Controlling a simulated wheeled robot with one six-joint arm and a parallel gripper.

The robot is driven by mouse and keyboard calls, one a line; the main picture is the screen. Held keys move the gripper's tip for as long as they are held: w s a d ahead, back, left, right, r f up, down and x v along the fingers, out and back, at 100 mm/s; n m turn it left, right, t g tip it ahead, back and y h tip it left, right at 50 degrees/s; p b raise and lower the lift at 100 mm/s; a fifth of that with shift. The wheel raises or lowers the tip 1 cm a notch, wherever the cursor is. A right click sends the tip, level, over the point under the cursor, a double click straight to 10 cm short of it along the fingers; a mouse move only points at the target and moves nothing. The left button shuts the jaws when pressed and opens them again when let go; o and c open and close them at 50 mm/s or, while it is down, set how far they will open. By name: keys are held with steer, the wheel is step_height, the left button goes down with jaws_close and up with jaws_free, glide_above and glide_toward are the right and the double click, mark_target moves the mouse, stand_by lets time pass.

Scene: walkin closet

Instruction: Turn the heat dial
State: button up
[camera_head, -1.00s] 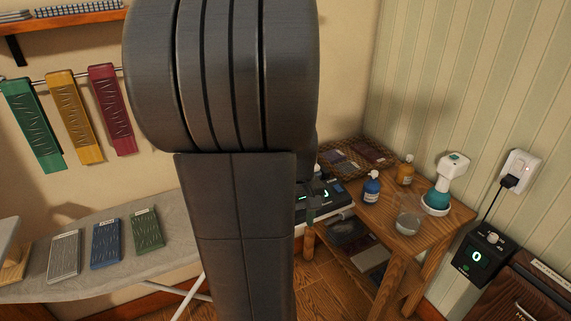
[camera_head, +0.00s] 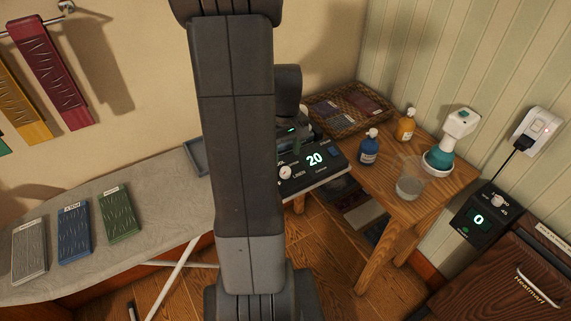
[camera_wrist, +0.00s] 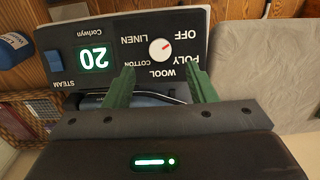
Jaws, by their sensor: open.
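The heat dial (camera_wrist: 161,49) is a round white knob with a red mark on a black control panel (camera_wrist: 125,25). The panel shows upside down in the wrist view, with OFF, POLY, WOOL, COTTON and LINEN around the dial. The red mark points up and right, toward the OFF lettering. A green display (camera_wrist: 94,59) reads 20. My gripper (camera_wrist: 160,72) is open, its green fingers apart just short of the dial, with nothing between them.
A blue STEAM button (camera_wrist: 53,56) is on the same panel. A grey ironing board (camera_head: 160,235) lies left, with several fabric samples. A wooden table (camera_head: 405,200) holds bottles, a beaker and a steamer. A black box (camera_head: 478,222) with its own knob reads 0.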

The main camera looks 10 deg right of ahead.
mark_target(286, 170)
steer(key=shift+f, duration=3.1)
steer(key=c, duration=1)
steer(key=shift+o, duration=0.2)
